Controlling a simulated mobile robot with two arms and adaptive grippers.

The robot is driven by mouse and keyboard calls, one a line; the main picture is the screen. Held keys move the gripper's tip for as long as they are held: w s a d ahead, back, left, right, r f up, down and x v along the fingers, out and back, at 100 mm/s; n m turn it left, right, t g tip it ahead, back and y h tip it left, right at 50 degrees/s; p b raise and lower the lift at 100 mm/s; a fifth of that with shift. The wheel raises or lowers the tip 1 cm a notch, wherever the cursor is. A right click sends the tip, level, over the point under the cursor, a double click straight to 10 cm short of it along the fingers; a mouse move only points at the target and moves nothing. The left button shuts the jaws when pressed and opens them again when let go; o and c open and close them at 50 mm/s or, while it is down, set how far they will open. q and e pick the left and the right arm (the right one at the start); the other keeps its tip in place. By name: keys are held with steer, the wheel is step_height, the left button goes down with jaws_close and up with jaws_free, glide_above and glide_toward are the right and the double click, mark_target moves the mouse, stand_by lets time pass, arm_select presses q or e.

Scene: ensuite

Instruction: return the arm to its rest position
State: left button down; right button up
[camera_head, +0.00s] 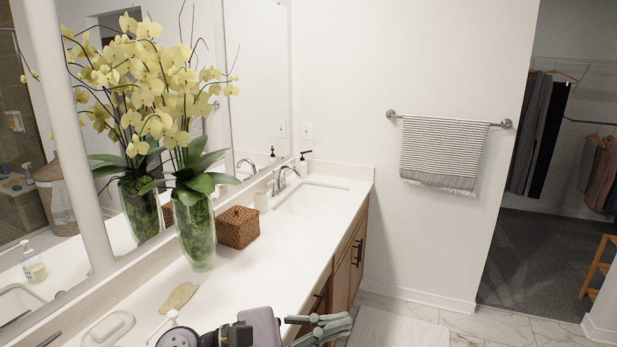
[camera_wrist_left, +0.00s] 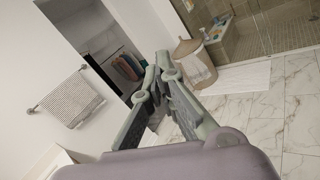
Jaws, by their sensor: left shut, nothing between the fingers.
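My left gripper (camera_head: 333,325) is at the bottom of the head view, in front of the vanity's cabinet front and near its edge. Its grey-green fingers point to the right and hold nothing. In the left wrist view, the left gripper (camera_wrist_left: 150,72) reaches up from the bottom, its fingers closed together at the tips. No object is between or touching them. My right gripper is in neither view.
The white vanity counter (camera_head: 285,235) bears a glass vase of yellow orchids (camera_head: 197,232), a woven box (camera_head: 238,227) and a soap dish (camera_head: 107,328). A striped towel (camera_head: 445,150) hangs on the wall. A wicker hamper (camera_wrist_left: 194,65) stands by the shower. Marble floor (camera_wrist_left: 245,115) is open.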

arm_select(q)
steer(key=w+a+n+t+y, duration=0.4)
steer(key=n+t, duration=0.4)
steer(key=n, duration=0.6)
steer(key=w+a+n+t+y, duration=0.1)
steer(key=a+n+t+y, duration=0.45)
steer(key=n, duration=0.85)
steer(key=s+a+f+n+g+y, duration=0.25)
steer(key=a+f+n+y, duration=0.65)
steer(key=f+n, duration=0.55)
steer(key=s+a+f+n+g, duration=0.3)
steer(key=s+f+n+g, duration=0.4)
steer(key=s, duration=0.5)
steer(key=s+a+f+n+g, duration=0.3)
steer(key=s+f+n+g, duration=0.1)
steer(key=s+f, duration=0.6)
steer(key=s+f+g+b, duration=0.1)
steer(key=s+f+b, duration=0.2)
steer(key=f, duration=2.6)
steer(key=s+a+f+g+b, duration=0.1)
steer(key=s+a+f, duration=0.1)
steer(key=s+f, duration=1.5)
steer(key=shift+a+f+g+b, duration=0.15)
steer(key=shift+a+g+b, duration=0.15)
steer(key=shift+a+b, duration=0.1)
